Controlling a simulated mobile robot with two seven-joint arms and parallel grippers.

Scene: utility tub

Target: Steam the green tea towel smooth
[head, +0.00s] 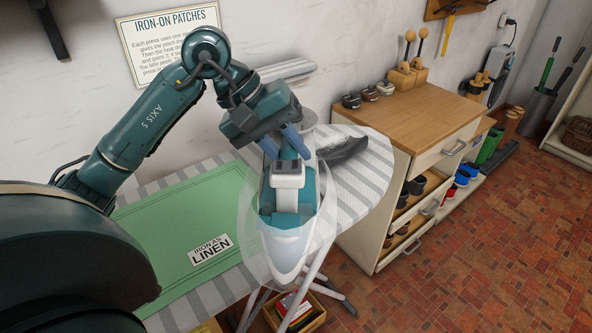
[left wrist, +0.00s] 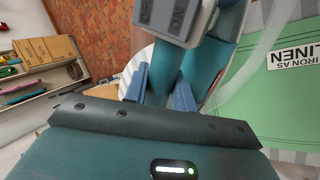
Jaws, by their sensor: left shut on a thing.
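The green tea towel (head: 160,230) lies on the striped ironing board (head: 365,185), with a white "IRON AS LINEN" label (head: 210,248) on it. My left gripper (head: 283,143) is shut on the handle of a teal and white iron (head: 290,195). The iron is over the board to the right of the label, its pale nose towards the board's near edge. A pale translucent shape surrounds it. I cannot tell whether the iron touches the board. In the left wrist view the gripper's blue fingers (left wrist: 161,90) flank the iron's teal handle (left wrist: 170,70). My right gripper is not in view.
A dark grey object (head: 345,150) lies at the board's far right end. A wooden-topped cabinet (head: 410,105) with open drawers stands right of the board. Below are the board's legs and a wooden box (head: 300,318). The tiled floor at right (head: 480,260) is clear.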

